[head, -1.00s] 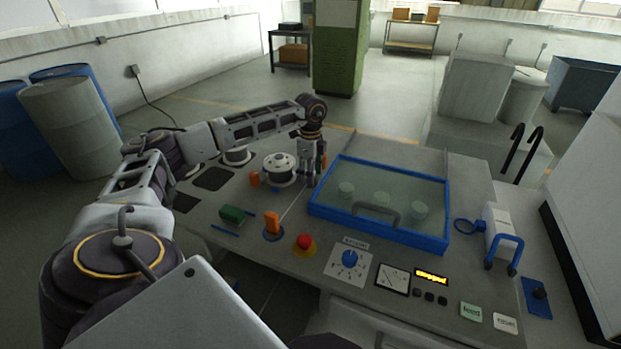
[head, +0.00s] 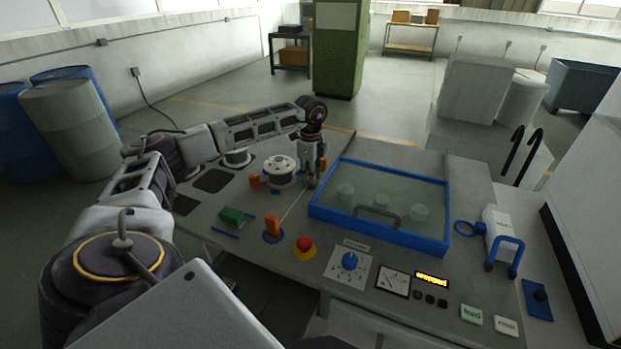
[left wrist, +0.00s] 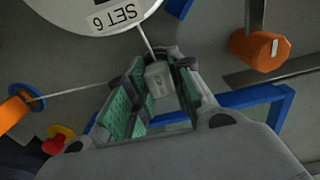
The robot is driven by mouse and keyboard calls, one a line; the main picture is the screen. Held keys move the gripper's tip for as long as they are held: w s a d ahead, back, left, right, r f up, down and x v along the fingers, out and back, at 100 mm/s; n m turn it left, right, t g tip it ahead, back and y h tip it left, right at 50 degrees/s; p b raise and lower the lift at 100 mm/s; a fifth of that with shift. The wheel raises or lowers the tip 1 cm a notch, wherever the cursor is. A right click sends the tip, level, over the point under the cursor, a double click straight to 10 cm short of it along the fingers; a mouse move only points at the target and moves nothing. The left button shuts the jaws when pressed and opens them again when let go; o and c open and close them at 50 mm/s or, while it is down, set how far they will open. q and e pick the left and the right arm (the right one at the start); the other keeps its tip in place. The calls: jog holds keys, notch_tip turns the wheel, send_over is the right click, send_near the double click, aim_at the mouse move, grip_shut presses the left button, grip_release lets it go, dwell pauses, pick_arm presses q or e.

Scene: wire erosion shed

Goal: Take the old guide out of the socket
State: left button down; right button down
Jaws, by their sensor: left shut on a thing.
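My left gripper (head: 312,182) is at the machine top, between the wire spool and the blue-framed tank. In the left wrist view its green-padded fingers (left wrist: 155,98) are shut on a small pale grey block, the old guide (left wrist: 158,80). A thin pale wire runs from the guide's end towards the spool. The socket is hidden by the fingers and guide, so I cannot tell whether the guide is still seated. My right gripper is in neither view.
The wire spool (head: 281,171) stands left of the gripper, and its label reads SET 6 in the wrist view. The tank (head: 380,241) is close on the right. An orange post (head: 272,226), a green block (head: 232,216) and a red button (head: 304,243) lie nearer.

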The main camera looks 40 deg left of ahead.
pick_arm(q)
jog(key=shift+r, duration=0.1)
jog(key=shift+r, duration=4.95)
